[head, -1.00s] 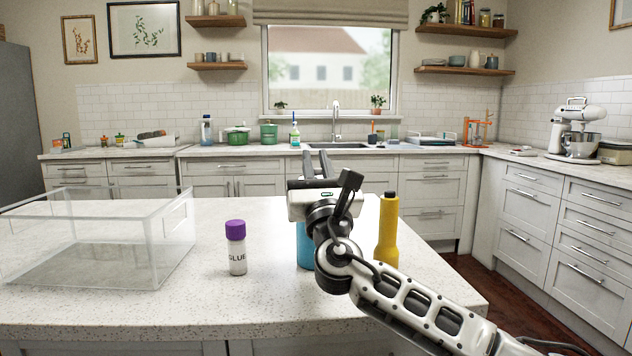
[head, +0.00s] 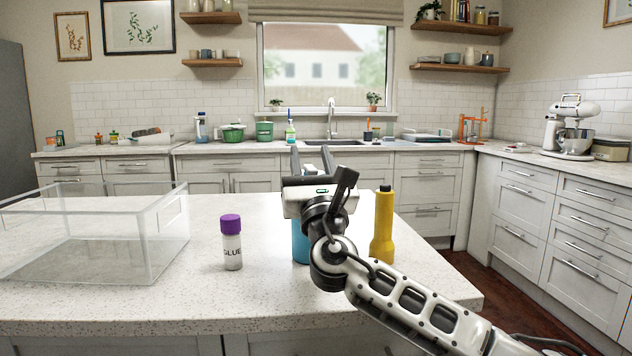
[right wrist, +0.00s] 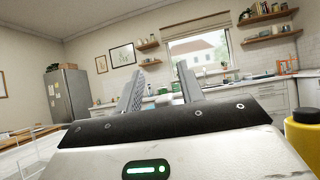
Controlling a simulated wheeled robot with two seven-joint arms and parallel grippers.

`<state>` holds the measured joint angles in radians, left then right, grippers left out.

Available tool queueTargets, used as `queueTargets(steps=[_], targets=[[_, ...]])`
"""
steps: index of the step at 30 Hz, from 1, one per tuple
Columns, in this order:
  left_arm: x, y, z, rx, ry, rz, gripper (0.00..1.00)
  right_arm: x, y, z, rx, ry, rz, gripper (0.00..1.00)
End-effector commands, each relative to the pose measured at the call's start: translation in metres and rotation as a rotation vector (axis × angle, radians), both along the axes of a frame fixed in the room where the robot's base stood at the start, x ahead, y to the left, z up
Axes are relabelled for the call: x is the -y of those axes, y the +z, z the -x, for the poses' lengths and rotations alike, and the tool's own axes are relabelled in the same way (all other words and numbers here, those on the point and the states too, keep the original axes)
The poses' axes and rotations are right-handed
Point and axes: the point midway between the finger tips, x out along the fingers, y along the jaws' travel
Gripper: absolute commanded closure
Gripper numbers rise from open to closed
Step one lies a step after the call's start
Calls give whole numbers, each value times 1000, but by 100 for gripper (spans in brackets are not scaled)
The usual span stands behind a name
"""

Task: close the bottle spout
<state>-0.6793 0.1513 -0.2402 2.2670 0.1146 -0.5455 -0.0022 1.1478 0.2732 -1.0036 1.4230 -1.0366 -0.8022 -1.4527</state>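A blue object (head: 300,242), perhaps the bottle, stands on the counter in the head view. My right arm and gripper hide most of it, and no spout can be made out. A yellow bottle (head: 383,230) with a small black top stands upright just right of it, and its edge shows at the right of the right wrist view (right wrist: 303,138). My right gripper (head: 311,153) is in front of and above the blue object, fingers apart and pointing away. The right wrist view shows nothing between its fingers (right wrist: 160,72). My left gripper is out of view.
A white glue bottle (head: 232,252) with a purple cap stands left of the blue object. A clear open box (head: 160,240) takes up the counter's left side. The counter (head: 240,300) is bare in front. A sink and cabinets are behind.

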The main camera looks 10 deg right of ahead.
Motion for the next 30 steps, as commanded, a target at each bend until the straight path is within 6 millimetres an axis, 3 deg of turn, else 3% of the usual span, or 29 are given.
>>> queueTargets(steps=[5,19,24,30], targets=[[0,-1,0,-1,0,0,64,2,-17,21,-3,2,-1,62],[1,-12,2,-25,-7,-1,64,10,-78,108,-3,1,-1,62],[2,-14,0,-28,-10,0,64,10,-89,123,-2,1,1,62],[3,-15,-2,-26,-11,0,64,11,-91,127,-2,0,0,62]])
